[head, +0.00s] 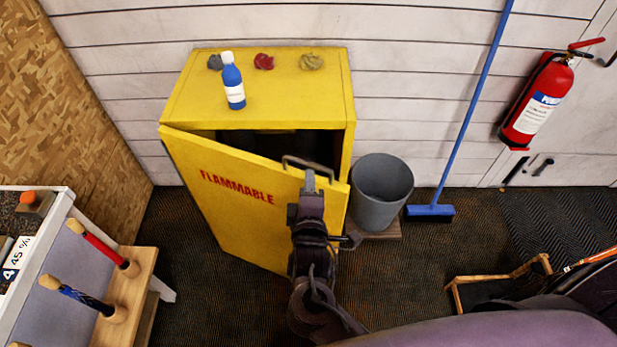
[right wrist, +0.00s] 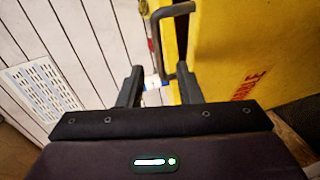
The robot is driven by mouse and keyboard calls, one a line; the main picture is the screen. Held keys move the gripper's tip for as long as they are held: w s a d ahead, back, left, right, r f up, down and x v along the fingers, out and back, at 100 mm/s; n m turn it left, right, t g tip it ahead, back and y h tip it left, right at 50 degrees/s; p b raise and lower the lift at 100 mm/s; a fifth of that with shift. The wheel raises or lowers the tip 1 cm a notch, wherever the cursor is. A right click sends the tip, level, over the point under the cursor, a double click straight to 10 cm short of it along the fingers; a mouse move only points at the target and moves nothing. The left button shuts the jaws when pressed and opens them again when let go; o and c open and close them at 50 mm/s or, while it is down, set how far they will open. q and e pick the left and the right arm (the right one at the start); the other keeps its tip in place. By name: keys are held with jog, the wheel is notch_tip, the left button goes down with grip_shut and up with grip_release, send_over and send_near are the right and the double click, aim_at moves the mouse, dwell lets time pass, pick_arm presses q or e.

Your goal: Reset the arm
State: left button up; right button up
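The yellow flammables cabinet (head: 340,95) stands against the wall in the head view, its door (head: 235,215) partly open with a dark gap at the top. The grey door handle (head: 300,162) sticks up near the door's free edge. My right gripper (head: 310,180) is at this handle. In the right wrist view the fingers of my right gripper (right wrist: 160,82) are spread apart, with the handle (right wrist: 182,45) just ahead of and partly between their tips. I see no grip on it; whether a finger touches it is unclear. My left gripper is not in view.
A blue-and-white bottle (head: 233,88) and several crumpled rags stand on the cabinet top. A grey bin (head: 382,190) is right beside the door, then a blue broom (head: 430,210). A red extinguisher (head: 537,102) hangs at right. A bench with clubs (head: 110,310) is at left.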

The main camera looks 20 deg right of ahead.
dwell(0.5)
jog(key=s+d+f+m+g+y, duration=0.1)
jog(key=s+f+g+y, duration=0.2)
jog(key=f, duration=1.2)
jog(key=s+d+f+m+g, duration=0.1)
jog(key=s+f+m+g, duration=0.3)
jog(key=f, duration=1.1)
jog(key=s+d+f+m+g, duration=0.2)
jog(key=s+f, duration=0.4)
jog(key=s, duration=0.4)
jog(key=s+d+f+m+g+y, duration=0.1)
jog(key=s+d+f+m+g, duration=0.1)
jog(key=s+f, duration=0.5)
jog(key=s+d+f+m+g, duration=0.2)
jog(key=s+f, duration=0.5)
jog(key=s, duration=0.6)
jog(key=shift+s+d+g+b, duration=0.15)
jog(key=shift+d+g+b, duration=0.45)
jog(key=shift+d, duration=0.55)
jog(key=shift+f, duration=0.1)
